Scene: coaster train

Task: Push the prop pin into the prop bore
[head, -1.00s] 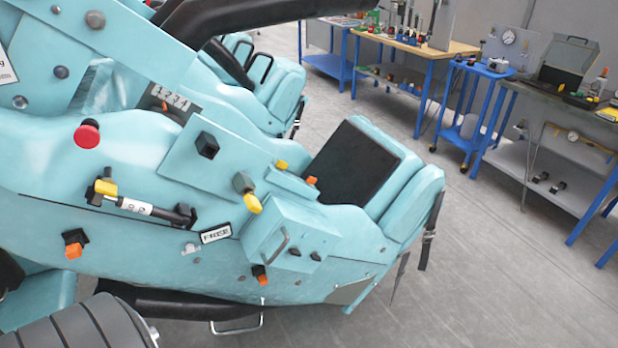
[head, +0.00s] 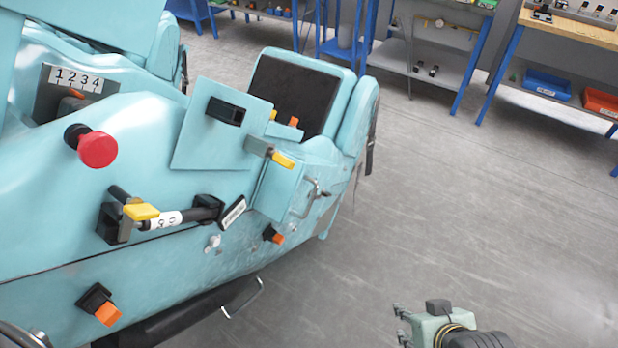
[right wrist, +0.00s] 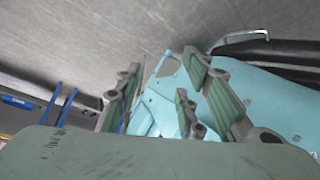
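The side of a pale blue coaster train car (head: 150,150) fills the left of the head view. Several small fittings stick out of it, and I cannot tell for sure which is the prop pin or the prop bore. They include an orange-tipped pin in a black block (head: 104,308) low down, a similar orange-tipped one (head: 273,236) further right, and a yellow-handled bar with a white label (head: 160,216). My right gripper (head: 402,324) is low right of the car, apart from it. Its fingers are spread and empty in the right wrist view (right wrist: 160,75). My left gripper is out of view.
A red mushroom knob (head: 97,149), a yellow-tipped lever (head: 283,160) and wire handles (head: 245,298) protrude from the car. Blue-legged workbenches (head: 573,30) with bins stand at the back. The grey floor (head: 480,200) between is clear.

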